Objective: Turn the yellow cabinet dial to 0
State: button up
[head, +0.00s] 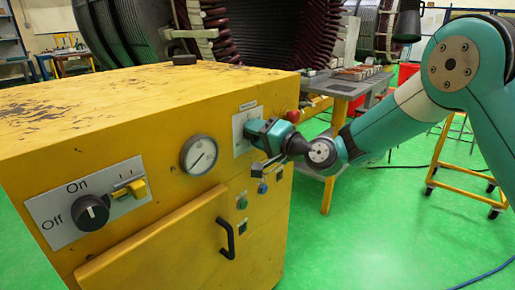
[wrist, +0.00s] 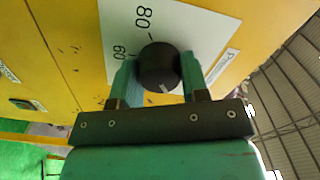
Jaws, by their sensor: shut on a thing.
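The yellow cabinet (head: 165,203) fills the left and middle of the head view. Its dial is a round black knob (wrist: 158,66) on a white plate (wrist: 185,28) with printed numbers, of which 80 and 60 can be read in the wrist view. A short white mark on the knob points toward the gripper body in that view, away from the 80. My gripper (wrist: 160,78) is shut on the knob, one teal finger on each side. In the head view my gripper (head: 262,135) covers the knob, and only part of the plate (head: 239,131) shows.
On the cabinet front are a black On/Off knob (head: 91,212), a yellow switch (head: 130,189), a round gauge (head: 199,155), small buttons (head: 242,203) and a black door handle (head: 226,238). A grey workbench (head: 345,88) stands behind. The green floor at right is mostly clear.

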jog(key=n+b, duration=0.4)
jog(key=b, duration=0.1)
jog(key=n+b, duration=0.2)
jog(key=b, duration=0.1)
jog(key=shift+f, duration=0.35)
jog(key=n+b, duration=0.3)
jog(key=b, duration=0.1)
jog(key=shift+r, duration=0.1)
jog(key=shift+r+n+b, duration=0.1)
jog(key=shift+n+b, duration=0.5)
jog(key=shift+n, duration=0.1)
jog(key=shift+r, duration=0.1)
jog(key=o, duration=0.9)
jog(key=shift+r, duration=0.1)
jog(key=b+v, duration=0.1)
jog(key=v, duration=1.6)
jog(key=shift+s+d+b, duration=0.15)
jog(key=shift+s+b, duration=0.1)
jog(key=shift+b, duration=0.15)
